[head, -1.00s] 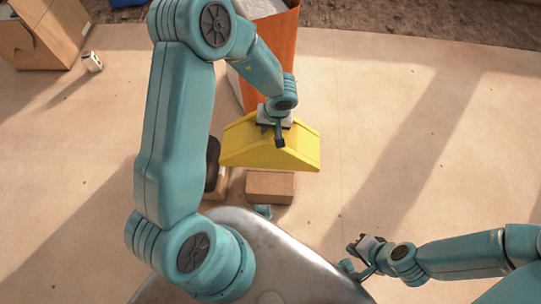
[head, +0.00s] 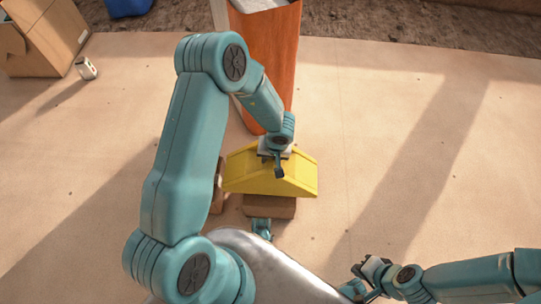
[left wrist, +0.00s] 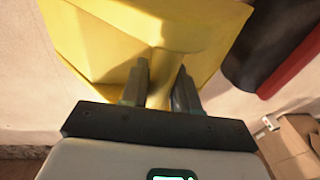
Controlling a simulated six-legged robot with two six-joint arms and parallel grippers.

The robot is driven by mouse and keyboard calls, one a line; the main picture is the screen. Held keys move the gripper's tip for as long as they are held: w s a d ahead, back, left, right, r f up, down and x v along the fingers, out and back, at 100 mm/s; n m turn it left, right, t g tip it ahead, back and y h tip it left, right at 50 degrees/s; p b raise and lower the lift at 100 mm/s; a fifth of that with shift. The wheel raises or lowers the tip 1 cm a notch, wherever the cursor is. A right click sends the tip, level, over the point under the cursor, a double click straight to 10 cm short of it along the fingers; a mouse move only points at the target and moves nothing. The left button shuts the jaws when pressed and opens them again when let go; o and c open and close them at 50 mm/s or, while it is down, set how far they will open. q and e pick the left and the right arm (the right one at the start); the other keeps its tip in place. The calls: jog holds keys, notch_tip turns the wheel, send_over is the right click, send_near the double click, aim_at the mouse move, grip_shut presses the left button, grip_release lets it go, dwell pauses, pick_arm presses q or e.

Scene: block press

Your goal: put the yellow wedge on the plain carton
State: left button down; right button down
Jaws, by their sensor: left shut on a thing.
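The yellow wedge (head: 250,178) is held in my left gripper (head: 277,160), right above the small plain carton (head: 270,207) in the head view. The wedge hides the carton's top, and I cannot tell whether the two touch. In the left wrist view the fingers (left wrist: 162,90) are closed on the yellow wedge (left wrist: 105,40), with a narrow yellow part between them. My right gripper (head: 368,270) is low at the right, away from the wedge and carton; its finger gap is too small to make out.
A tall orange bin (head: 268,60) stands close behind the wedge. A brown block (head: 217,195) is partly hidden behind my left arm. An open cardboard box (head: 45,38) and a white mug (head: 86,68) are at the far left. The ground to the right is clear.

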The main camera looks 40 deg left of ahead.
pick_arm(q)
notch_tip(320, 180, down, 4)
jog(key=shift+w+r+b, duration=0.1)
jog(key=shift+r+b, duration=0.1)
jog(key=shift+b, duration=0.75)
jog(key=shift+r, duration=0.15)
jog(key=c, duration=0.8)
grip_release()
jog(key=shift+f, duration=0.2)
jog(key=shift+c, duration=0.2)
jog(key=shift+r, duration=0.1)
notch_tip(320, 180, up, 11)
jog(key=d+p, duration=0.2)
jog(key=p, duration=0.6)
jog(key=s+d+f+m+h, duration=0.2)
jog(key=s+d+m+h, duration=0.2)
jog(key=s+d, duration=0.8)
jog(key=s+h, duration=0.2)
jog(key=shift+s+d, duration=0.4)
